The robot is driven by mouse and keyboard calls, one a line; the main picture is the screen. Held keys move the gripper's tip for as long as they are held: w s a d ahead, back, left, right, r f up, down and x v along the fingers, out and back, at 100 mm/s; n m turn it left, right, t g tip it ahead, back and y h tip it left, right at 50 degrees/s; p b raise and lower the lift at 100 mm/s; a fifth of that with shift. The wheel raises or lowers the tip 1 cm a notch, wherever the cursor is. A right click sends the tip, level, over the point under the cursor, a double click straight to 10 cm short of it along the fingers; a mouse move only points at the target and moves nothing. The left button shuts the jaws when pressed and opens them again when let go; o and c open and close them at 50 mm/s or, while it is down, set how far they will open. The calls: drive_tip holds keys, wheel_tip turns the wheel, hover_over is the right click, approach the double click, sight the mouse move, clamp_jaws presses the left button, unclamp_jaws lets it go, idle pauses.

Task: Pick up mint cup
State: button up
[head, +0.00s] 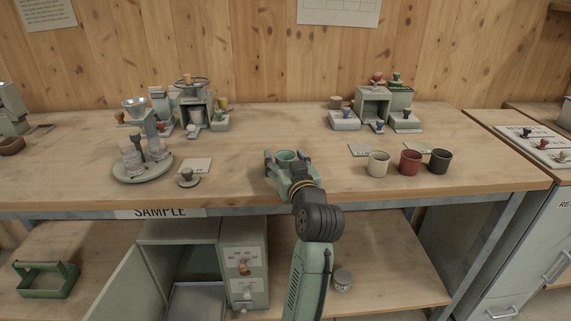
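The mint cup (287,155) stands on the wooden bench top near the middle, partly hidden by my gripper. Its round open rim faces up. My gripper (286,160) reaches in from the front with one finger on each side of the cup. The fingers look spread wider than the cup, with a small gap showing at the left finger. The lower part of the cup is hidden behind the gripper's palm, so contact low down cannot be seen.
Cream (378,163), red (410,162) and black (440,161) cups stand to the right. A round tray (142,176) with glass jars and a small stamp-like knob (187,179) are to the left. Small machines line the back. Bench around my gripper is clear.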

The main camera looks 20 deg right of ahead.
drive_tip(key=c, duration=0.9)
drive_tip(key=shift+r, duration=0.1)
